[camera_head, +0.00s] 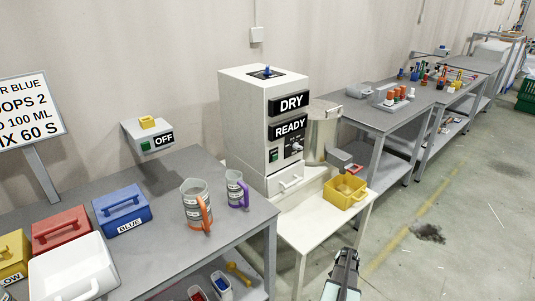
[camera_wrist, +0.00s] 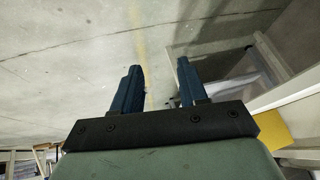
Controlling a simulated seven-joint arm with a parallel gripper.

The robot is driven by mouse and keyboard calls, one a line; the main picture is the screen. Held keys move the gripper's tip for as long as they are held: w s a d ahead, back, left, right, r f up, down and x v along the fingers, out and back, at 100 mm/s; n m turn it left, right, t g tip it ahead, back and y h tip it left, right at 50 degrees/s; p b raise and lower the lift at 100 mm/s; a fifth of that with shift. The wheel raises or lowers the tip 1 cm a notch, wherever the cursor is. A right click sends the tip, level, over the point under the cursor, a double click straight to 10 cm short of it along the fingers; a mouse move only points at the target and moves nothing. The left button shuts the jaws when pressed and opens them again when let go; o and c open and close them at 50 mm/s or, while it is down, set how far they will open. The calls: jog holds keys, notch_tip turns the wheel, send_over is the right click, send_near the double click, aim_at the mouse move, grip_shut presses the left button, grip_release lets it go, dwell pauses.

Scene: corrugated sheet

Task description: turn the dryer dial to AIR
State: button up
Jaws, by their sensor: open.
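The dryer (camera_head: 245,110) is a tall white box with black DRY and READY signs, on a white table. A small black panel with light markings and what looks like a dial (camera_head: 294,146) is on its front, under the READY sign. The lettering is too small to read, so I cannot tell the dial's setting. A blue knob (camera_head: 267,71) stands on a black plate on its top. My gripper (camera_head: 346,256) is low at the bottom of the head view, in front of the white table and apart from the dryer. In the wrist view its blue fingers (camera_wrist: 158,68) are spread and empty.
A yellow bin (camera_head: 345,191) and a metal cylinder (camera_head: 322,132) stand right of the dryer. Two jugs, one with an orange handle (camera_head: 207,213) and one with a purple handle (camera_head: 244,196), stand on the grey bench at left. The floor at right is mostly clear.

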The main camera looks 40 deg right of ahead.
jog(key=w+d+r+h, duration=0.1)
jog(key=w+d+r, duration=0.3)
jog(key=d+r, duration=0.65)
jog(key=w+d+r+h, duration=0.2)
jog(key=w+d+r, duration=0.25)
jog(key=r, duration=1.15)
jog(key=w+d+r+h, duration=0.1)
jog(key=w+d+r, duration=0.2)
jog(key=d+r, duration=0.8)
jog(key=w+a+r+h, duration=0.1)
jog(key=w+a+r, duration=0.1)
jog(key=r, duration=1.5)
jog(key=w+a+r+h, duration=0.1)
jog(key=w+r+h, duration=0.1)
jog(key=r, duration=1.5)
jog(key=w+a+r+h, duration=0.1)
jog(key=w+a+r, duration=0.1)
jog(key=r, duration=1.5)
jog(key=w+a+r, duration=0.3)
jog(key=r, duration=0.3)
jog(key=n+t+y, duration=0.4)
jog(key=n+y, duration=0.3)
jog(key=n, duration=0.1)
send_over(267, 66)
jog(key=s+a, duration=0.7)
notch_tip(267, 66, down, 6)
jog(key=x, duration=1.4)
jog(key=shift+s+d, duration=0.15)
